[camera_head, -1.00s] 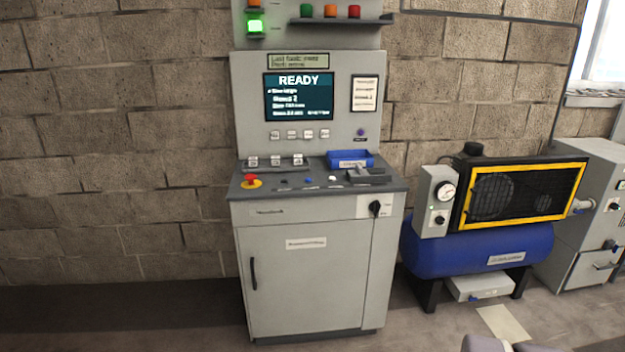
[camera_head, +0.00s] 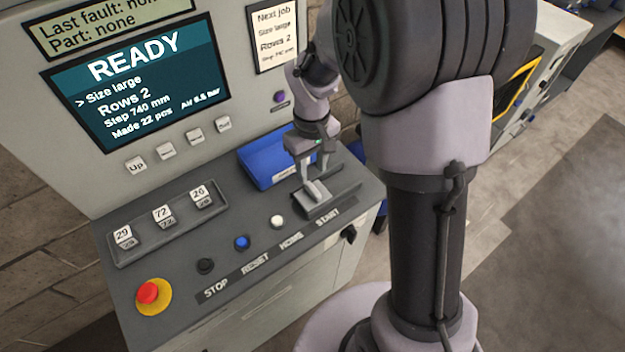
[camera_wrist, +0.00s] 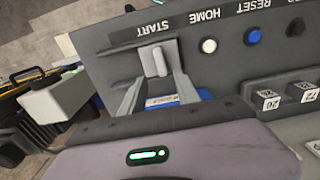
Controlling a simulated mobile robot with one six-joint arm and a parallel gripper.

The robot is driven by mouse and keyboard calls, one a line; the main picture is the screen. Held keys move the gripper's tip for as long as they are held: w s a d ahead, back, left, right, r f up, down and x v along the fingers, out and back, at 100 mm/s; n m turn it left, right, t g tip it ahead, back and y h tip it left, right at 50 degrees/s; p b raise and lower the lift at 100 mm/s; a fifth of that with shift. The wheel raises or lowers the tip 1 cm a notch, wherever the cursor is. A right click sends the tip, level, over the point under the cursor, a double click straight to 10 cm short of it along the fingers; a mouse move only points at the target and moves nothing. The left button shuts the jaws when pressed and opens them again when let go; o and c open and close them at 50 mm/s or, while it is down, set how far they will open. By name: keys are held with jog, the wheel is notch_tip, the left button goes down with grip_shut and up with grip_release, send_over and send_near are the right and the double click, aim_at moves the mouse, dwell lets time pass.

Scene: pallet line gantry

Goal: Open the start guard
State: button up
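The start guard (camera_head: 322,202) is a grey cover with a raised light-grey tab, on the console panel above the START label. It looks closed, lying flat. In the wrist view the guard's tab (camera_wrist: 154,61) stands near the top centre, below the upside-down START label. My gripper (camera_head: 308,172) is over the guard, pointing down. In the wrist view its two fingers (camera_wrist: 160,78) are apart, one on each side of the tab. I cannot tell whether they touch it. The START button itself is hidden under the guard.
A blue tray (camera_head: 262,163) sits just behind the guard. White HOME (camera_head: 277,221), blue RESET (camera_head: 242,242) and black STOP (camera_head: 205,265) buttons line the front, with a red emergency stop (camera_head: 148,292) at left. The screen (camera_head: 140,82) reads READY. A compressor stands to the right.

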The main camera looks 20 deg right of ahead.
aim_at(313, 188)
jog(key=f, duration=0.2)
jog(key=s+f+b, duration=0.1)
jog(key=f, duration=0.2)
jog(key=shift+s+f, duration=0.15)
jog(key=shift+s, duration=0.05)
jog(key=shift+w+f, duration=0.15)
jog(key=shift+f, duration=0.35)
grip_shut()
jog(key=shift+w+r, duration=0.1)
dwell(0.5)
